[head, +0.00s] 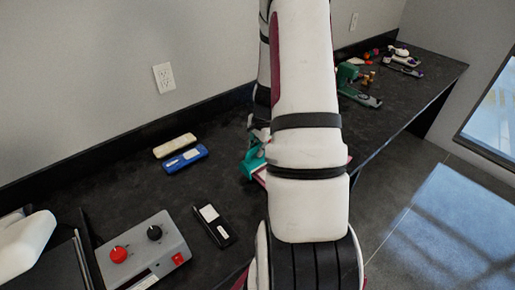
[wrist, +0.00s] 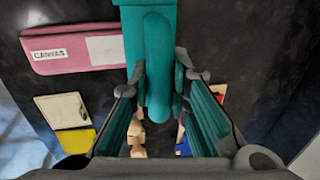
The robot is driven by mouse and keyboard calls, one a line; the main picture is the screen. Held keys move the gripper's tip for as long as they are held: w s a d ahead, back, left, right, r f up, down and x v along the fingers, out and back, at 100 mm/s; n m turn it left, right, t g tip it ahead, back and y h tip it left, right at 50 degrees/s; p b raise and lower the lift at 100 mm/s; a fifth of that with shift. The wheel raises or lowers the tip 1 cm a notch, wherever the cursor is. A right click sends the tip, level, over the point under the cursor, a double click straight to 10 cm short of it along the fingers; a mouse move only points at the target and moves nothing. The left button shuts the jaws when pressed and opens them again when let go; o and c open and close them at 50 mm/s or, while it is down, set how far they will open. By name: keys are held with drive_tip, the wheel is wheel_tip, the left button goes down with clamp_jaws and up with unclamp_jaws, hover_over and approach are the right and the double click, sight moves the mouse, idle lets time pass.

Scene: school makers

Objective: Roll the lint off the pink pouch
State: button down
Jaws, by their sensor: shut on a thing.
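The pink pouch (wrist: 75,58) lies flat on the dark bench in the upper left of the wrist view, with a "CANVAS" label and a pale grey patch on it. My gripper (wrist: 160,85) is shut on the teal handle of the lint roller (wrist: 158,62). The roller's wide teal end (wrist: 190,20) is at the top of the wrist view, close to the pouch's right end. I cannot tell whether they touch. In the head view my arm hides the gripper and most of the pouch; a bit of teal (head: 252,166) shows beside the arm.
A grey control box (head: 145,258), a black case (head: 213,226) and blue (head: 186,158) and cream (head: 175,146) cases lie on the bench at left. A cream pad (wrist: 62,110), a yellow pad (wrist: 75,143) and wooden blocks (wrist: 137,133) lie near the gripper. More tools stand at the far end.

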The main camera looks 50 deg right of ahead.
drive_tip(key=shift+f, duration=0.45)
drive_tip(key=shift+s, duration=0.1)
idle(0.4)
drive_tip(key=shift+s+a+p, duration=0.6)
drive_tip(key=shift+s+p, duration=0.8)
drive_tip(key=shift+s, duration=1)
drive_tip(key=shift+s+a+p, duration=0.6)
drive_tip(key=shift+s+p, duration=0.8)
drive_tip(key=shift+s, duration=1.05)
drive_tip(key=shift+s+a+p, duration=0.6)
drive_tip(key=shift+s+p, duration=0.8)
drive_tip(key=shift+s, duration=1)
drive_tip(key=shift+w, duration=0.1)
drive_tip(key=shift+w+d+b, duration=0.6)
drive_tip(key=shift+w+b, duration=0.65)
drive_tip(key=shift+w, duration=1.15)
drive_tip(key=shift+w+d+b, duration=0.6)
drive_tip(key=shift+w+b, duration=0.7)
drive_tip(key=shift+w, duration=1.15)
drive_tip(key=shift+w+d+b, duration=0.6)
drive_tip(key=shift+w+b, duration=0.65)
drive_tip(key=shift+w, duration=1.15)
drive_tip(key=shift+r+p, duration=1.25)
drive_tip(key=shift+r, duration=2.3)
